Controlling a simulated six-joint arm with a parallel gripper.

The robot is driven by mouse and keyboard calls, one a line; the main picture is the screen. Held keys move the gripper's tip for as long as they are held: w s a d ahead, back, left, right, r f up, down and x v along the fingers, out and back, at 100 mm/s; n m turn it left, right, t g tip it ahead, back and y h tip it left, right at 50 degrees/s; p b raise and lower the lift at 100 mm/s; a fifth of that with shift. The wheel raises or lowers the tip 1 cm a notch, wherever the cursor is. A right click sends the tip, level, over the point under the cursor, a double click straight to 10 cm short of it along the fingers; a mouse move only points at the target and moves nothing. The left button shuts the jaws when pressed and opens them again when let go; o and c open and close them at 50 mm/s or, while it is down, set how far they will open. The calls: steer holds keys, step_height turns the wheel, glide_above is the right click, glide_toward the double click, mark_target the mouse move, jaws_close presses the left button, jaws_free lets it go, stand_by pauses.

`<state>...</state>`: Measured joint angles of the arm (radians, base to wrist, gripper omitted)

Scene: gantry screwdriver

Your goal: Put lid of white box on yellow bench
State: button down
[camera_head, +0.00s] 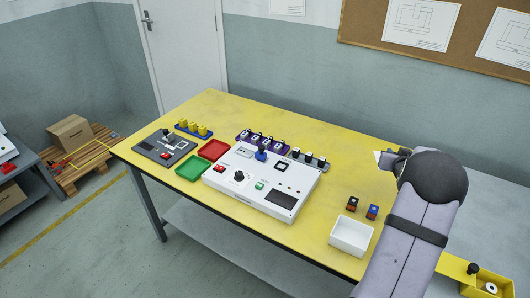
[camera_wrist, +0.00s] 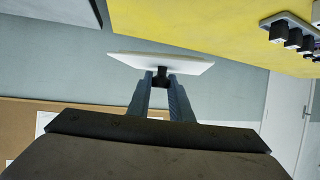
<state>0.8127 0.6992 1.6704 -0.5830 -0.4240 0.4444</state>
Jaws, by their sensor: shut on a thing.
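My gripper (camera_wrist: 162,88) is shut on the black knob of a flat white lid (camera_wrist: 185,65) in the wrist view. The lid is held in the air, seen nearly edge-on. In the head view my gripper (camera_head: 392,158) is above the right back part of the yellow bench (camera_head: 335,140). Only a small white corner of the lid (camera_head: 377,156) shows there; my arm hides the rest. The white box (camera_head: 350,238) stands open, without a lid, near the bench's front right edge. I cannot tell how high the lid is above the bench.
Red (camera_head: 213,149) and green (camera_head: 193,170) trays lie left. The back right bench surface looks clear.

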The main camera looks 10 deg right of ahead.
mark_target(376, 156)
steer(key=w+a+n+y, duration=0.1)
steer(key=w+a+r+n+t+y, duration=0.1)
steer(key=w, duration=0.1)
steer(key=w+a+n+y, duration=0.1)
steer(key=w+y, duration=0.1)
steer(key=shift+w+a+r+n, duration=0.15)
steer(key=shift+a+n, duration=0.1)
steer(key=shift+n, duration=0.15)
steer(key=shift+t, duration=0.3)
steer(key=shift+s+a+f, duration=0.1)
steer(key=shift+s+f, duration=0.05)
steer(key=shift+f, duration=0.55)
steer(key=shift+s+a+f, duration=0.15)
steer(key=shift+f, duration=0.6)
steer(key=shift+s+a+f, duration=0.1)
steer(key=shift+s+f, duration=0.05)
steer(key=shift+f, duration=0.55)
steer(key=shift+f, duration=0.1)
steer(key=shift+f, duration=4.9)
steer(key=shift+f+b, duration=0.1)
steer(key=shift+b, duration=0.2)
